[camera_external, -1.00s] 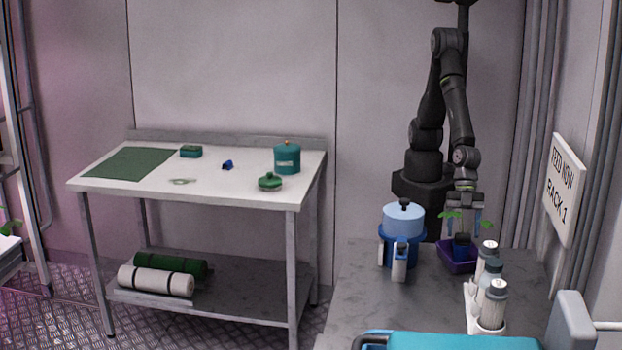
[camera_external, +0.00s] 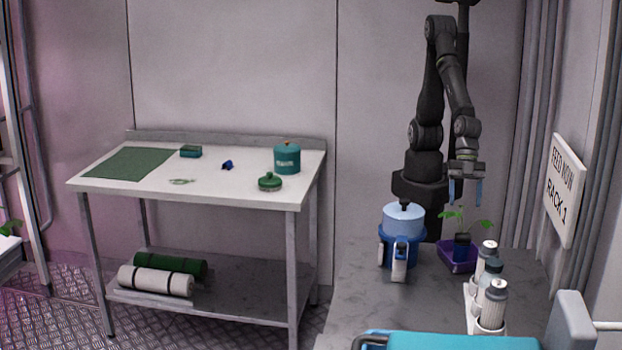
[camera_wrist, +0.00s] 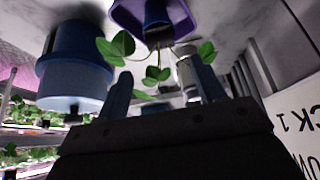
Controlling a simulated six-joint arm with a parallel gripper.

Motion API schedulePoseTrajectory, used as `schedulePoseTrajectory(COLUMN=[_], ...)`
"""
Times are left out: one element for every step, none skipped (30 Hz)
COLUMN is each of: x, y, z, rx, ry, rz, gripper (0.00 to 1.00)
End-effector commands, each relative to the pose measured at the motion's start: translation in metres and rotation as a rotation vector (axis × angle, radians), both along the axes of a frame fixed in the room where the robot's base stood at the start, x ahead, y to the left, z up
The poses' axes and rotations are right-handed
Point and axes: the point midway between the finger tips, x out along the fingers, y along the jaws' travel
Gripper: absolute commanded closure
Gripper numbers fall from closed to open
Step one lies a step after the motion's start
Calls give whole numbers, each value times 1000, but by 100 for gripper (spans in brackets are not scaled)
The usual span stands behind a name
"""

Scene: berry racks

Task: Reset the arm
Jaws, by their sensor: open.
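My gripper (camera_external: 465,191) is open and empty, pointing down above the plant in the purple tray. The plant (camera_external: 462,222) has a few green leaves and stands in a dark pot (camera_external: 462,246) inside the purple tray (camera_external: 447,257) on the grey bench. In the wrist view my two fingers (camera_wrist: 163,97) show with the plant's leaves (camera_wrist: 158,75) around and between them. The purple tray (camera_wrist: 125,18) is at the top of that view, with the pot (camera_wrist: 156,14) in it.
A blue canister (camera_external: 402,224) with a pale blue top stands left of the tray. Several white bottles (camera_external: 492,300) stand in front of it at the right. A rack sign (camera_external: 563,190) rises at the right. A white table (camera_external: 230,185) stands at the left.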

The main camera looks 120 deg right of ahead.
Motion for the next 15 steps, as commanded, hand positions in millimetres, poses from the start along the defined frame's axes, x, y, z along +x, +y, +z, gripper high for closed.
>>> schedulePoseTrajectory(x=[2,4,6,8,9,11,12,14,16,17,19,21,22,24,26], y=[2,4,6,8,9,11,13,14,16,18,19,21,23,24,26], z=[-7,-11,-15,-19,-23,-28,-32,-36,-40,-44,-48,-53,-56,-60,-65], rx=[-3,-1,-1,-2,-2,0,-1,-1,-1,-1,-2,-2,-1,0,-1], ry=[1,1,1,0,0,0,1,1,1,0,0,1,1,0,1], rz=[-1,0,0,0,0,0,0,0,0,1,0,0,0,-1,0], gripper=[37,37,37,37,37,37,37,37,37,37,37,37,37,37,37])
